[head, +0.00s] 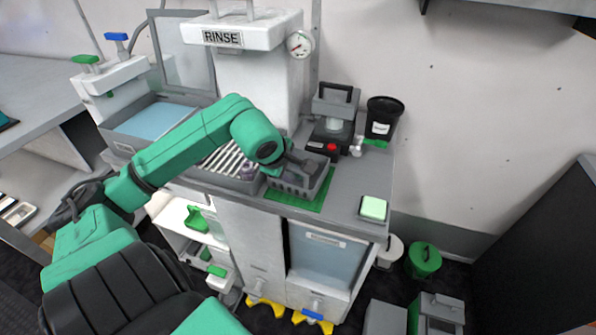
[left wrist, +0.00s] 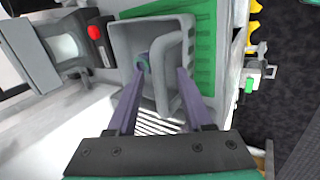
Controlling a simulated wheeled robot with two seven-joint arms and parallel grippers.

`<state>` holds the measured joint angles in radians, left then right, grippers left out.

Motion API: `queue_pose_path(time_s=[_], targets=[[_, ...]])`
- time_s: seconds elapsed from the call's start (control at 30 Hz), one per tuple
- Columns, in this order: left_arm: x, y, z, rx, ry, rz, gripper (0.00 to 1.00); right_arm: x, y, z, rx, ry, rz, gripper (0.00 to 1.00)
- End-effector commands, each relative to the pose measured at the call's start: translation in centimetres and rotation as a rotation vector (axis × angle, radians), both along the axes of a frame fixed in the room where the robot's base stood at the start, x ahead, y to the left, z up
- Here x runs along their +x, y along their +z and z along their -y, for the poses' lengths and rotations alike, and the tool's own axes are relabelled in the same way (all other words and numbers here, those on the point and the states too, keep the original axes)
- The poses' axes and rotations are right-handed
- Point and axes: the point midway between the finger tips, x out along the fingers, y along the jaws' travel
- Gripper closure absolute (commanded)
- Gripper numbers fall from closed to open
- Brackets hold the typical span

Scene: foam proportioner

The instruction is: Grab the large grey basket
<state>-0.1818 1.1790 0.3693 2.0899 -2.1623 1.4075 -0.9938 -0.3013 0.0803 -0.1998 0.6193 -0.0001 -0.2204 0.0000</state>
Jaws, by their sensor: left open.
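The large grey basket (head: 296,189) stands on a green mat (head: 312,203) on the counter, right of the slatted drain area. In the left wrist view the basket (left wrist: 122,48) is seen from above, with its looped grey handle (left wrist: 160,92) crossing the opening. My left gripper (head: 289,163) reaches over the basket from the left. In the left wrist view its fingers (left wrist: 164,76) are apart, and the handle shows between them without clear contact. A small round grey-green thing lies by the left fingertip. My right gripper is in neither view.
A black tub (head: 383,117) and a device with a red button (head: 332,147) stand behind the basket. A white rinse unit (head: 253,75) rises at the back. A blue-lined sink is at left. A green pad (head: 373,208) lies on the right counter, with bare surface around it.

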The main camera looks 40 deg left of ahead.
Motion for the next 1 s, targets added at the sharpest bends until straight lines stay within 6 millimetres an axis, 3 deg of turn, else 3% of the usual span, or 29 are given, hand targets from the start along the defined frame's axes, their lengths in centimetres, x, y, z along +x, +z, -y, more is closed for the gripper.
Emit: queue_pose_path(time_s=[0.07,0.1,0.2,0.23,1.0], targets=[[-0.02,-0.04,0.01,0.0,0.0,0.0,0.49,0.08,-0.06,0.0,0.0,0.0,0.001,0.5],[-0.02,-0.03,0.02,0.0,0.0,0.0,0.56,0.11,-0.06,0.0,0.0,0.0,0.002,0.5],[-0.03,-0.01,0.03,-0.001,-0.001,-0.001,0.95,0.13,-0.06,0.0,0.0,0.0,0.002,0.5],[-0.03,-0.01,0.03,-0.001,-0.001,-0.001,1.0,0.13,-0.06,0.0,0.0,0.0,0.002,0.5],[-0.05,0.02,0.03,-0.001,-0.001,-0.001,1.0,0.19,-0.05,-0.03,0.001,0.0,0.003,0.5]])
